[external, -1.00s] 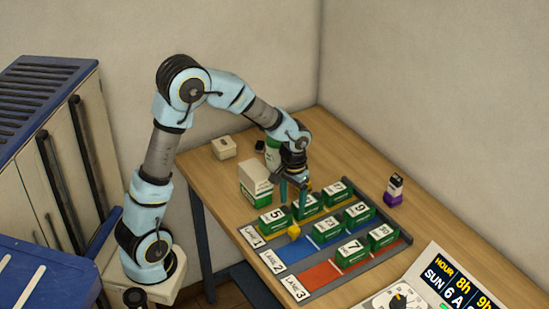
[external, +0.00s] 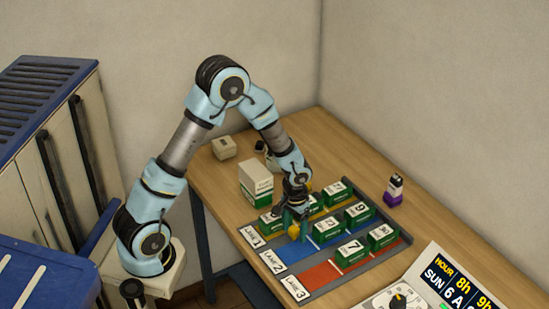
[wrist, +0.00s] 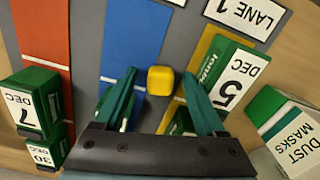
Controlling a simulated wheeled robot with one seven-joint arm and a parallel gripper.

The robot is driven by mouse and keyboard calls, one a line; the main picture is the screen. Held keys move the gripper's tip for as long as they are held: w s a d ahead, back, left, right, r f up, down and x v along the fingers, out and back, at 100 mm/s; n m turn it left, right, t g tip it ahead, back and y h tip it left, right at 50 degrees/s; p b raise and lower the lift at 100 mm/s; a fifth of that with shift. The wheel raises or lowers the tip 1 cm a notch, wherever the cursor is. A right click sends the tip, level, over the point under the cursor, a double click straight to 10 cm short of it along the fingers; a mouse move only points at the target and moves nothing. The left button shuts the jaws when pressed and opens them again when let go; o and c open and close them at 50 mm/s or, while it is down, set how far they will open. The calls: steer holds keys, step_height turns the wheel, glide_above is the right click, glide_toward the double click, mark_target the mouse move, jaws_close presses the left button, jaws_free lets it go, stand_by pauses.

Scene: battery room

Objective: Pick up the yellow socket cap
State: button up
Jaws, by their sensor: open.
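The yellow socket cap (wrist: 160,80) is a small rounded cube. In the wrist view it sits on the grey strip between the blue lane and the yellow lane, just beyond my fingertips and between their lines. In the external view the cap (external: 294,231) shows at the tip of my gripper, partly covered by it. My gripper (wrist: 159,80) is open, its two teal fingers apart on either side of the cap. In the external view my gripper (external: 293,217) points down over the lane board, low among the green boxes. I cannot tell whether the fingers touch the cap.
The green box numbered 5 (wrist: 228,80) stands close to the right finger. Boxes 7 (wrist: 28,105) and 30 (wrist: 50,150) stand at the left. A dust masks box (wrist: 285,125) is at the right. A purple-based bottle (external: 394,190) stands beyond the board.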

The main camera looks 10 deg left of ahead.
jaws_close()
stand_by(0.6)
